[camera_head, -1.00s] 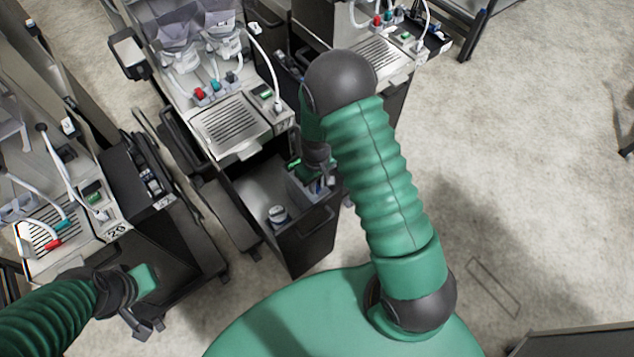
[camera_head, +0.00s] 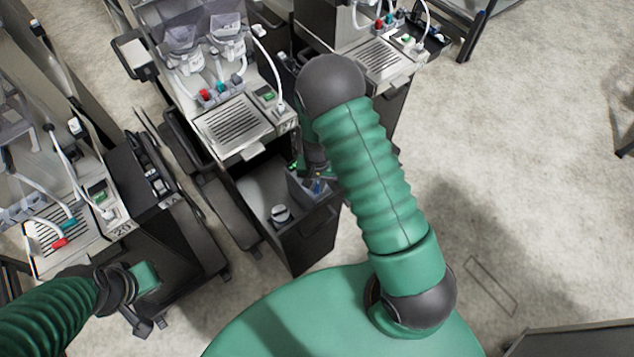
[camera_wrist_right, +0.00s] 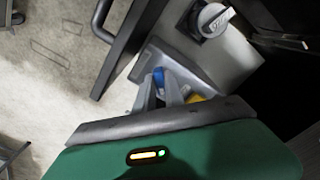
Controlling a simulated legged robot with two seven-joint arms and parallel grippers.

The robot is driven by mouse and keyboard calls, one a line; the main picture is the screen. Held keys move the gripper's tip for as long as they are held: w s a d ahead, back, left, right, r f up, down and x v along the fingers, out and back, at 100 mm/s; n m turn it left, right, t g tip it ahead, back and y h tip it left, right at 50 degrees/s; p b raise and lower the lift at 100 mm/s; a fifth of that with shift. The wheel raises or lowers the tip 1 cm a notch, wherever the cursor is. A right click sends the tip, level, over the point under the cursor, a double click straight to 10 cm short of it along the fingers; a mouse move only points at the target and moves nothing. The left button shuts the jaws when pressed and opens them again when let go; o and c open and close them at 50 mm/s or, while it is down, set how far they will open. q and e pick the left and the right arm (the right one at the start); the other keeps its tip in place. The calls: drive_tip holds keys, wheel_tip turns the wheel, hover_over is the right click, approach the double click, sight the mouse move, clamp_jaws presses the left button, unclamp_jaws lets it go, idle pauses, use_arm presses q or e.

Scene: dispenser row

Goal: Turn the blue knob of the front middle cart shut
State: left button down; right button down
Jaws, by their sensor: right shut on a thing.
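The front middle cart (camera_head: 188,92) has a drip grille on top and an open drawer below. My right gripper (camera_wrist_right: 160,90) is down at the drawer, shut on a small blue piece (camera_wrist_right: 158,76) at a grey holder (camera_wrist_right: 205,65). In the head view my arm partly hides it, and a blue spot (camera_head: 317,187) shows beside the holder. I cannot tell whether this piece is a knob. On the cart top, a red knob (camera_head: 204,96) and a teal knob (camera_head: 221,88) show, with a small, unclear third one. My left gripper (camera_head: 142,318) is empty and apart from the carts; its fingers look spread.
A round jar (camera_head: 280,214) stands in the drawer and shows in the wrist view (camera_wrist_right: 213,19). A yellow piece (camera_wrist_right: 195,98) is beside the gripper. Another cart (camera_head: 85,215) stands at the left and one (camera_head: 380,60) behind.

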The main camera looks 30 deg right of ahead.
sight(318, 185)
drive_tip(key=m+p, duration=0.1)
drive_tip(key=m, duration=0.3)
drive_tip(key=shift+m, duration=0.3)
drive_tip(key=m+p, duration=0.1)
drive_tip(key=m, duration=0.3)
drive_tip(key=shift+d+m, duration=0.1)
drive_tip(key=shift+m, duration=0.3)
drive_tip(key=c, duration=1.6)
unclamp_jaws()
drive_tip(key=shift+o, duration=0.8)
wheel_tip(318, 185, up, 17)
drive_tip(key=shift+f+p, duration=0.15)
drive_tip(key=shift+p, duration=0.25)
drive_tip(key=shift+d, duration=0.1)
